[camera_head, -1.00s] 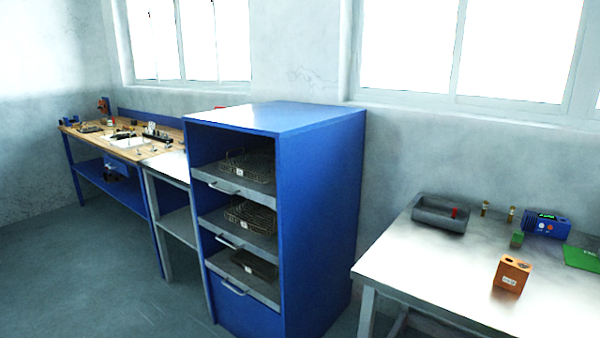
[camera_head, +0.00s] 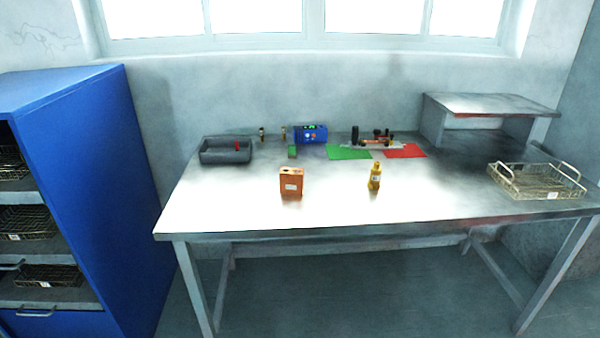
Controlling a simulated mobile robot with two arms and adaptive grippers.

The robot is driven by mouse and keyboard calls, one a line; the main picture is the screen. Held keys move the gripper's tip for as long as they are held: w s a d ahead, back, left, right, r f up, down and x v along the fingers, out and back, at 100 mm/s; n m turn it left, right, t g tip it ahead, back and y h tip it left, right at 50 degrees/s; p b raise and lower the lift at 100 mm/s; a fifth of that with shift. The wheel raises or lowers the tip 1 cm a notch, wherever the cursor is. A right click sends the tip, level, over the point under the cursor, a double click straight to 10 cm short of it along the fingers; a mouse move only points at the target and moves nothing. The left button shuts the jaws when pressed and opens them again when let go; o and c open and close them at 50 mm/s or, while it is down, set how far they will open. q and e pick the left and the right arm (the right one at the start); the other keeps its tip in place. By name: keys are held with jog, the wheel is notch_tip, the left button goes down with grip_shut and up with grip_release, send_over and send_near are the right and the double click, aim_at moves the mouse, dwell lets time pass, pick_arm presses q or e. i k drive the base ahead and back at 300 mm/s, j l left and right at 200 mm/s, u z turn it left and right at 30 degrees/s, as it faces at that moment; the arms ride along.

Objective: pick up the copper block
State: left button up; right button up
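The copper block (camera_head: 291,182) is an orange-brown block with a pale label on its front and dark holes in its top. It stands upright on the metal table (camera_head: 330,212), left of the middle and near the front edge. Nothing touches it. Neither of my grippers shows in the head view.
A yellow bottle (camera_head: 375,176) stands right of the block. Behind are a grey bin (camera_head: 226,157), a small green block (camera_head: 292,152), a blue device (camera_head: 311,134), green (camera_head: 348,153) and red (camera_head: 404,151) mats. A wire basket (camera_head: 538,182) sits right; a blue cabinet (camera_head: 95,170) stands left.

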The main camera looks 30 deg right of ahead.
aim_at(291, 179)
jog(key=k+z, duration=0.1)
jog(key=z, duration=0.85)
jog(key=i+l, duration=0.2)
jog(key=l, duration=0.15)
jog(key=i+l, duration=0.2)
jog(key=l, duration=0.15)
jog(key=u, duration=0.05)
